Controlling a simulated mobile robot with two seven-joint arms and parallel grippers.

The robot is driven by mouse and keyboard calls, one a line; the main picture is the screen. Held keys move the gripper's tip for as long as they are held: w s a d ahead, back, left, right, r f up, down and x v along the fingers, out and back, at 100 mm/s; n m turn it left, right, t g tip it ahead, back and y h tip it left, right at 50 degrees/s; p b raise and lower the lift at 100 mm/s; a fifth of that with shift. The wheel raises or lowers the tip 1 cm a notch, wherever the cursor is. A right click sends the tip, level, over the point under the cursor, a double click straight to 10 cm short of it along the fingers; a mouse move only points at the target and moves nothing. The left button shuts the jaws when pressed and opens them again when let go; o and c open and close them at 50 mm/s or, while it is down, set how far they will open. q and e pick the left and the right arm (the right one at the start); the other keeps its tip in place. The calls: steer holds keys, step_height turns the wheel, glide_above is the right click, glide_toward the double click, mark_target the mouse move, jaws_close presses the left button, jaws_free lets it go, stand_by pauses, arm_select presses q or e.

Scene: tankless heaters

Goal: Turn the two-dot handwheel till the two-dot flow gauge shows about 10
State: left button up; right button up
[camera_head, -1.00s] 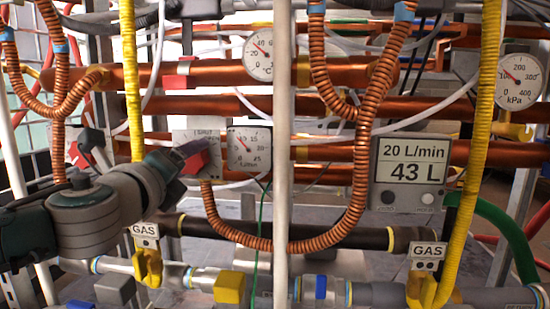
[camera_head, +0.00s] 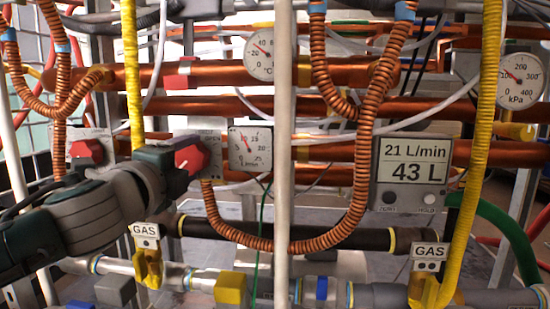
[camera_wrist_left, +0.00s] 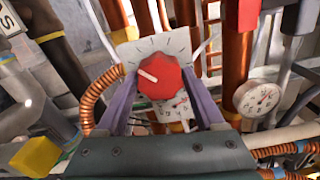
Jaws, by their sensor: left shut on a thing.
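The gauge needle points up and left, near 10. I cannot make out dot marks on either. My left gripper (camera_head: 177,160) reaches the handwheel from the left. In the left wrist view, the purple fingers of my left gripper (camera_wrist_left: 160,100) lie on both sides of the red handwheel (camera_wrist_left: 163,78), shut on it. Its white pointer line points up and left there. My right gripper is not in view.
Another red handwheel (camera_head: 88,150) is further left. A digital meter (camera_head: 411,173) reads 21 L/min and 43 L. A white upright pole (camera_head: 283,220) stands right of the flow gauge. A yellow corrugated hose (camera_head: 131,75) hangs near my wrist, and copper hoses cross around it.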

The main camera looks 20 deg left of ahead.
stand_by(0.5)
arm_select(q)
steer(key=o, duration=1.4)
steer(key=shift+c, duration=0.2)
steer(key=shift+s+d+p, duration=0.15)
steer(key=shift+s+p, duration=0.15)
steer(key=shift+s, duration=0.2)
steer(key=p+v, duration=0.2)
steer(key=v, duration=0.7)
steer(key=shift+s, duration=0.1)
